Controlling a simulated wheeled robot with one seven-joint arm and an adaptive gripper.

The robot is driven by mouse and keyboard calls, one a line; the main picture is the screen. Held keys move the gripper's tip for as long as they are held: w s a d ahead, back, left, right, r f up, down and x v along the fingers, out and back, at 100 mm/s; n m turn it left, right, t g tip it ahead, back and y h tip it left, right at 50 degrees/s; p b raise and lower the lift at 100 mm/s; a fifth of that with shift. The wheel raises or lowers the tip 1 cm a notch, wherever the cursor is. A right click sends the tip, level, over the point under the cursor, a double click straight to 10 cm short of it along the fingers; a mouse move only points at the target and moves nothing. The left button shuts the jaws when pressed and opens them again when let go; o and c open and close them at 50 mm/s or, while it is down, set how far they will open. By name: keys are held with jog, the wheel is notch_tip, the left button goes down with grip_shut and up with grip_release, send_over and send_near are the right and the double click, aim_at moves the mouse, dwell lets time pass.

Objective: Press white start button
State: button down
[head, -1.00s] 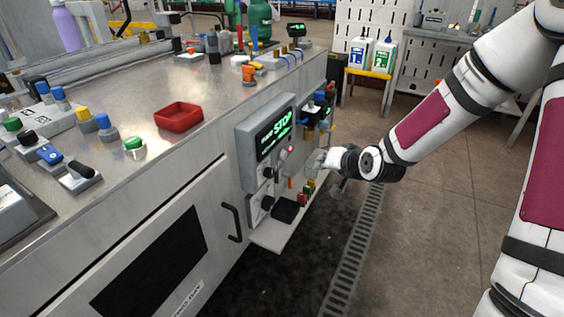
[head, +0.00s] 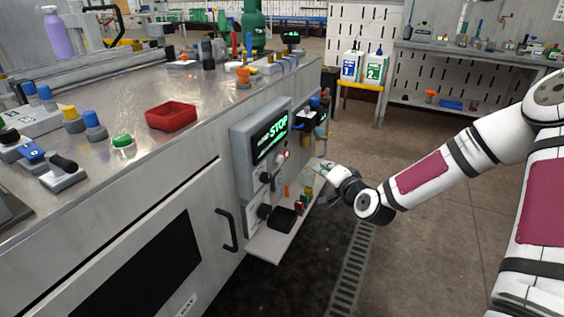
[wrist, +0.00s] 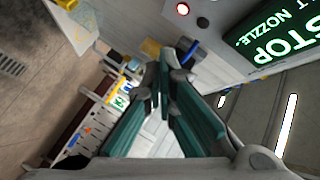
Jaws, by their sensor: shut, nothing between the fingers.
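The control panel (head: 243,160) on the front of the metal machine has a dark display (head: 270,135) with green letters reading STOP. The display also shows at the upper right of the wrist view (wrist: 270,35). My gripper (head: 322,168) is to the right of the panel, above the small shelf, apart from the panel face. In the wrist view its teal fingers (wrist: 166,75) are together and hold nothing.
A small shelf (head: 268,245) with a black pad and small coloured items juts out below the panel. A red tray (head: 171,116) and several coloured buttons are on the machine top. A black door handle (head: 228,229) sticks out left of the shelf. Open floor lies to the right.

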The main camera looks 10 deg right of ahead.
jog(key=w+a+b, duration=0.1)
jog(key=w+a, duration=0.4)
jog(key=a, duration=0.2)
dwell(0.3)
jog(key=shift+w+a, duration=0.15)
dwell(1.3)
jog(key=shift+w+a+b, duration=0.2)
jog(key=shift+a+b, duration=0.05)
jog(key=shift+b, duration=0.05)
jog(key=shift+w+a, duration=0.25)
jog(key=shift+a, duration=0.15)
dwell(0.8)
jog(key=shift+s+d, duration=0.1)
jog(key=shift+d, duration=0.05)
jog(key=shift+s+d, duration=0.4)
jog(key=shift+d, duration=0.15)
jog(key=shift+d, duration=0.1)
jog(key=shift+s+d, duration=0.75)
jog(key=shift+d, duration=0.2)
jog(key=shift+s+d, duration=0.75)
jog(key=shift+d, duration=0.2)
